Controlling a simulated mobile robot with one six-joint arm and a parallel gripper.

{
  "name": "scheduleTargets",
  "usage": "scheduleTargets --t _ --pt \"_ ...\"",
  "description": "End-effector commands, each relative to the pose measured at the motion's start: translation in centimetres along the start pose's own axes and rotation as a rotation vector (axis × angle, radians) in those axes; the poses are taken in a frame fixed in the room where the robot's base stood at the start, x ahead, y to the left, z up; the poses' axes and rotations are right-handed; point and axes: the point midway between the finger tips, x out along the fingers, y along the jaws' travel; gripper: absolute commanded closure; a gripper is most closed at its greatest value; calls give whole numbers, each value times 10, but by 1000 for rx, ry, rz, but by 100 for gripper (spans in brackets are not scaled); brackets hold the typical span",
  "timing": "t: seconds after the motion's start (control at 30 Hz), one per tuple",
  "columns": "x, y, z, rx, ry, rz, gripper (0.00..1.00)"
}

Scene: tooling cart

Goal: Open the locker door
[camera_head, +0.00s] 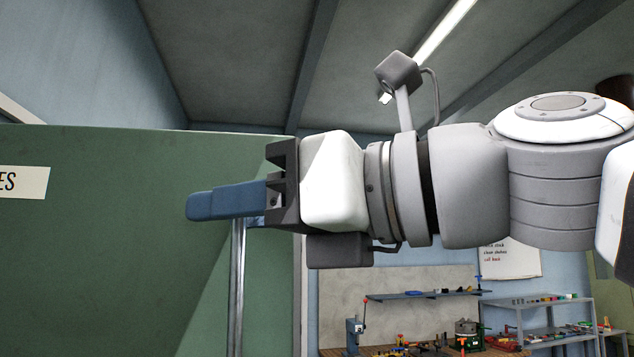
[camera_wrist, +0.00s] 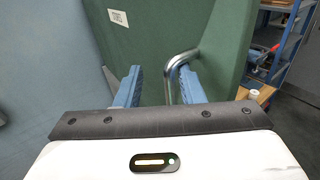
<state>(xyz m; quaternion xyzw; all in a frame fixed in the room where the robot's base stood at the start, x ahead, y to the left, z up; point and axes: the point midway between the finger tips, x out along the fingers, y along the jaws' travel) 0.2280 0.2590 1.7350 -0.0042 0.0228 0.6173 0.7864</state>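The green locker door (camera_head: 110,260) fills the left of the head view and the middle of the wrist view (camera_wrist: 145,55). Its upright metal bar handle (camera_head: 237,290) stands near the door's right side; the handle's bent top shows in the wrist view (camera_wrist: 173,80). My gripper (camera_head: 215,203) is at the handle's upper end, its blue fingers pointing left in the head view. In the wrist view my gripper (camera_wrist: 158,88) is open, with the bar between the fingers, close to the right one. Contact cannot be told. The handle's top is hidden by the fingers in the head view.
A white label (camera_head: 22,182) is on the green panel. A workbench (camera_head: 385,350) with tools and a grey shelf rack (camera_head: 545,310) stand behind, at the lower right. A shelf unit (camera_wrist: 285,45) also shows at the wrist view's right.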

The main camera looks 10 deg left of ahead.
Motion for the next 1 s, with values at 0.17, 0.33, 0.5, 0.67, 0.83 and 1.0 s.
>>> scheduleTargets --t 0.17,0.33,0.5,0.67,0.83,1.0 --pt "-11 9 50 -25 -60 -6 68" --pt "-13 11 61 -27 -61 -5 68" --pt "-13 11 63 -28 -60 -4 68" --pt "8 -12 16 45 40 -1 68" --pt "2 -7 16 44 39 -2 68" --pt "-6 1 14 45 39 -1 68"
